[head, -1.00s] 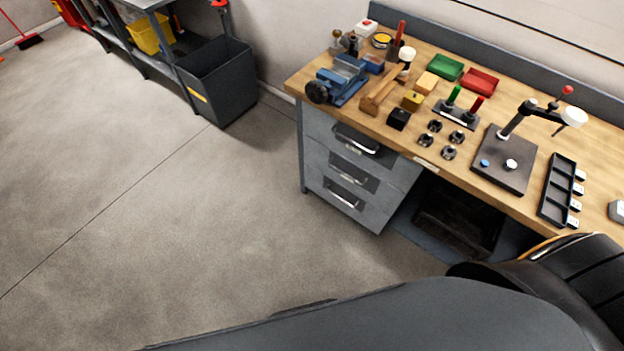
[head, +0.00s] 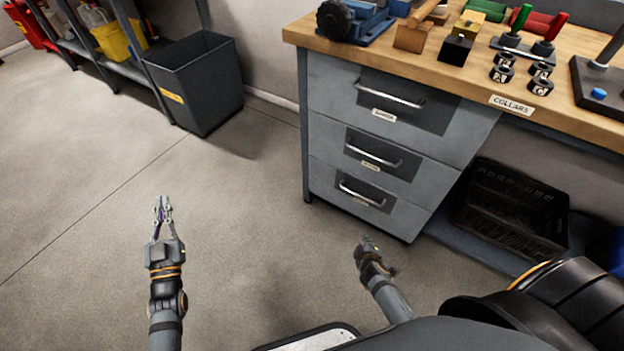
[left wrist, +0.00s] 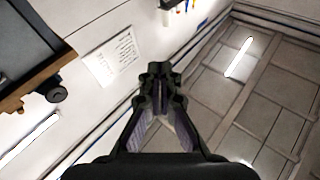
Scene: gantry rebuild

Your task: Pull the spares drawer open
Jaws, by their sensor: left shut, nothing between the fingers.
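A grey cabinet (head: 325,130) under the bench holds three drawers, a top drawer (head: 440,140), a middle drawer (head: 330,150) and a bottom drawer (head: 325,181). Each has a silver bar handle and a small label too small to read, so I cannot tell which is the spares drawer. All three look closed. My left gripper (head: 163,207) is left of the cabinet, apart from it, above the floor. Its fingers (left wrist: 160,80) are shut and empty in the left wrist view. My right gripper (head: 366,243) is in front of the bottom drawer; its fingers are not clear.
The wooden bench top (head: 420,48) carries a blue vise (head: 355,22), blocks and several black collars. A black crate (head: 510,210) stands under the bench, right of the cabinet. A grey bin (head: 195,85) stands at the back left. The floor left of the cabinet is clear.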

